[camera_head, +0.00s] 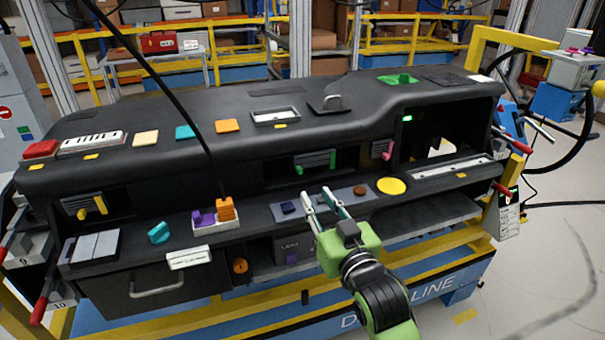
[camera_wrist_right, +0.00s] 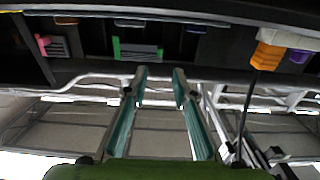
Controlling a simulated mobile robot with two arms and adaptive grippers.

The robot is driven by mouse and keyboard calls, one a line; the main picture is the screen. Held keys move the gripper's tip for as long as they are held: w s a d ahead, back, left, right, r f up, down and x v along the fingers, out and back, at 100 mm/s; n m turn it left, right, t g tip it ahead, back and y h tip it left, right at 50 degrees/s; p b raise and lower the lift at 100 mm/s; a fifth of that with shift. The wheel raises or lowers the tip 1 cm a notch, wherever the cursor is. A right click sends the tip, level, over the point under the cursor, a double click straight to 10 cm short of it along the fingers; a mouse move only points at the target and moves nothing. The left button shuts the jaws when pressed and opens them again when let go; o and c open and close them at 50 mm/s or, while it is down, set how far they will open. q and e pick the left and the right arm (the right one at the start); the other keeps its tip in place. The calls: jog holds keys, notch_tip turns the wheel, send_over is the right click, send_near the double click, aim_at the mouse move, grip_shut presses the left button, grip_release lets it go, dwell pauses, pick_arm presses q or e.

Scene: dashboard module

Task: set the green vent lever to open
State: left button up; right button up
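The green vent lever (camera_head: 316,164) sits across the dark slatted centre vent in the dashboard's front face. It also shows in the right wrist view (camera_wrist_right: 138,53), near the top, with an upright tab at one end. My right gripper (camera_head: 318,194) is in front of and below this vent, over the lower ledge. Its two fingers are apart with nothing between them, and they do not touch the lever. The right wrist view shows the same open fingers (camera_wrist_right: 159,72). My left gripper is not in view.
A pink vent lever (camera_head: 388,150) is right of the green one, and a yellow vent lever (camera_head: 97,205) is far left. An orange block (camera_head: 225,208) stands in a white tray on the ledge, left of my gripper. A yellow disc (camera_head: 391,186) lies to the right.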

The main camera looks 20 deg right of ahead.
aim_at(301, 172)
jog(key=w+p, duration=0.1)
jog(key=w, duration=0.9)
jog(key=shift+w+a, duration=0.1)
jog(key=shift+a, duration=0.05)
